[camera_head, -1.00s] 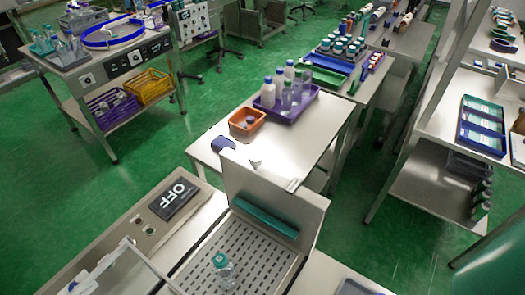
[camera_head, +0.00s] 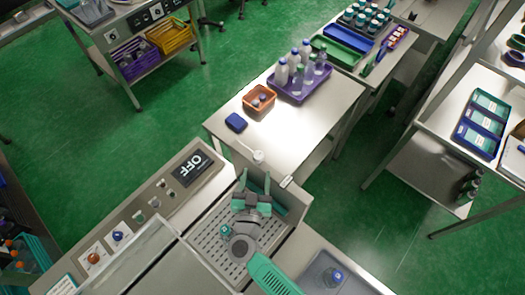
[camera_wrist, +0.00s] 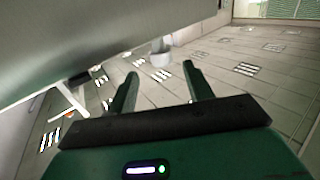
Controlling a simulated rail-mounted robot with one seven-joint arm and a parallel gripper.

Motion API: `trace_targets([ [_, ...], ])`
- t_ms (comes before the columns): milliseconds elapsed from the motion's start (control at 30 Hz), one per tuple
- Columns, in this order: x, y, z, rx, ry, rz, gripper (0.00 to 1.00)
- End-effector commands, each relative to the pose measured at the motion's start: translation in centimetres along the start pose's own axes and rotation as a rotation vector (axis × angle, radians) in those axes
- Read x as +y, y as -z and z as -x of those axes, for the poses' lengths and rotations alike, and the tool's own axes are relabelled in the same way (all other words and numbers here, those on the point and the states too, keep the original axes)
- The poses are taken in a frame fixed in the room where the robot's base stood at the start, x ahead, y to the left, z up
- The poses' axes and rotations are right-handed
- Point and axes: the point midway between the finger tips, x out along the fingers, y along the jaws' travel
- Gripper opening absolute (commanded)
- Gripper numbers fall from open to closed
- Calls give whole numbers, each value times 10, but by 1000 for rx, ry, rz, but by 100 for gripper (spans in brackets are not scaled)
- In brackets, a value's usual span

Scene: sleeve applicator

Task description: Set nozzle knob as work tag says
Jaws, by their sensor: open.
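The machine's control panel (camera_head: 128,222) in the head view carries an orange knob (camera_head: 93,258), a blue knob (camera_head: 117,236) and small buttons. I cannot tell which, if either, is the nozzle knob. A card (camera_head: 63,287) with teal print sits at the panel's lower left end; its text is too small to read, and I cannot tell if it is the work tag. My gripper (camera_head: 254,178) is open and empty above the perforated tray, to the right of the panel and apart from the knobs. Its two fingers also show apart in the wrist view (camera_wrist: 163,82).
A dark display (camera_head: 192,168) reads OFF. A clear slanted cover (camera_head: 125,262) lies beside the panel. A table behind holds an orange bin (camera_head: 259,99) and a purple tray of bottles.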

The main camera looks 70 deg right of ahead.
Motion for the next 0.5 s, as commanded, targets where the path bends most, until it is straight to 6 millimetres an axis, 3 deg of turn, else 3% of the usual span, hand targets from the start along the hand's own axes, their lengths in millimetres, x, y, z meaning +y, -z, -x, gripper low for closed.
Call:
trace_targets([
  [300, 0, 0, -58, 3, -1, -3, 51],
  [500, -1, 1, -73, 2, 2, -4, 51],
])
